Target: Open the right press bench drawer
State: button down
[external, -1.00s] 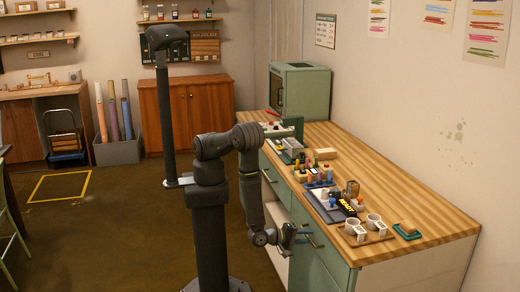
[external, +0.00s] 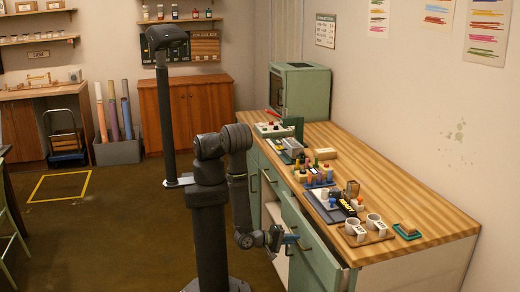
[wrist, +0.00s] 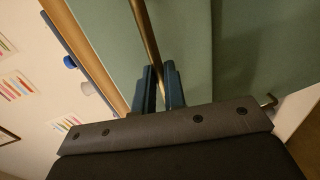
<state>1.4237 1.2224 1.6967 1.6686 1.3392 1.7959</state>
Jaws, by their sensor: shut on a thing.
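The press bench (external: 440,235) has a wooden top and pale green fronts along its left side. My gripper (external: 288,239) is at the right, near-end front (external: 312,255), which stands slightly out from the bench. In the wrist view, the blue fingers of my gripper (wrist: 165,85) are shut around a brass bar handle (wrist: 150,40). The handle lies in front of the green front panel (wrist: 188,40). The hidden inside of the drawer cannot be seen.
On the bench top are a tray with two white mugs (external: 366,230), a green sponge dish (external: 407,231) and several small bottles and tools. A green cabinet-like box (external: 300,90) stands at the far end.

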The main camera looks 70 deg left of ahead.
jog(key=f+v, duration=0.2)
jog(key=v, duration=1.1)
jog(key=s+f+v, duration=0.1)
jog(key=f+v, duration=0.2)
jog(key=v, duration=1)
jog(key=shift+s+f, duration=0.2)
jog(key=c, duration=1.5)
grip_release()
jog(key=v, duration=1.7)
jog(key=shift+s, duration=0.15)
jog(key=x, duration=1.7)
jog(key=shift+w, duration=0.2)
